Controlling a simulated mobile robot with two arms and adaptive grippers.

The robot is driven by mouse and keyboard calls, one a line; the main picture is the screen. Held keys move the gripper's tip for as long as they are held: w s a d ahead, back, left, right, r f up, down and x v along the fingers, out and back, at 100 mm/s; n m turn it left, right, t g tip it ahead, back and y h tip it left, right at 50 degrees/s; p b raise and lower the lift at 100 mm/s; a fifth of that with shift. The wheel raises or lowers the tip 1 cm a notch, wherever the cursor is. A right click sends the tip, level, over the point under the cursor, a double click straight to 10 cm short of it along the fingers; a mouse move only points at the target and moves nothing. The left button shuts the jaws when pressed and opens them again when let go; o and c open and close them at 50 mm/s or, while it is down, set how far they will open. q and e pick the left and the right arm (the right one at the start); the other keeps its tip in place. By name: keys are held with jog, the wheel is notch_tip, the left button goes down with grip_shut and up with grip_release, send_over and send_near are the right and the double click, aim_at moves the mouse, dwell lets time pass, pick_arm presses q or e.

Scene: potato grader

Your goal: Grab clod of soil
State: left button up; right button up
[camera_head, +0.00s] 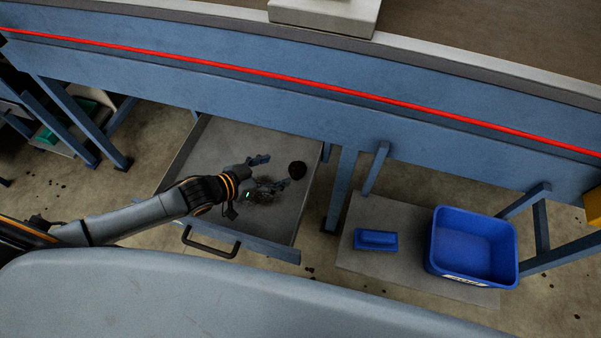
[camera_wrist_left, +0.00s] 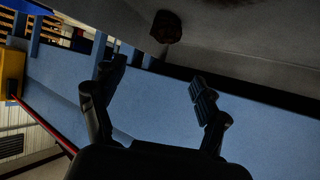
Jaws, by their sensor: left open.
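A dark brown clod of soil (camera_head: 297,170) lies in the open grey drawer (camera_head: 225,140) under the blue machine. My left gripper (camera_head: 272,172) is open inside the drawer area, just left of the clod, with its two fingers spread and nothing between them. In the left wrist view the clod (camera_wrist_left: 166,27) sits at the top, beyond the open fingertips (camera_wrist_left: 157,82) and apart from them. A dark patch shows on the drawer floor below the gripper. My right gripper is in neither view.
A blue machine frame (camera_head: 300,95) with a red stripe runs above the drawer. The drawer's front has a dark handle (camera_head: 209,243). Right of it, a blue tub (camera_head: 472,247) and a blue brush-like block (camera_head: 376,239) rest on a grey mat (camera_head: 400,275).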

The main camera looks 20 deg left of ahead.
aim_at(292, 171)
pick_arm(q)
notch_tip(292, 171, down, 3)
jog(key=shift+w+d+r+b, duration=0.1)
jog(key=shift+r+b, duration=0.05)
jog(key=shift+b, duration=0.75)
jog(key=shift+w+d+f, duration=0.35)
jog(key=shift+w+f, duration=0.05)
jog(key=shift+w, duration=0.1)
jog(key=x, duration=0.6)
jog(key=shift+f+b, duration=0.2)
jog(key=shift+b, duration=0.1)
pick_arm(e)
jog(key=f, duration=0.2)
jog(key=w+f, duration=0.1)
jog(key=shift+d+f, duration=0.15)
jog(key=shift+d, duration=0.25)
pick_arm(q)
jog(key=shift+c, duration=0.2)
jog(key=c, duration=1.2)
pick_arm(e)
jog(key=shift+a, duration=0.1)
pick_arm(q)
jog(key=shift+r, duration=0.15)
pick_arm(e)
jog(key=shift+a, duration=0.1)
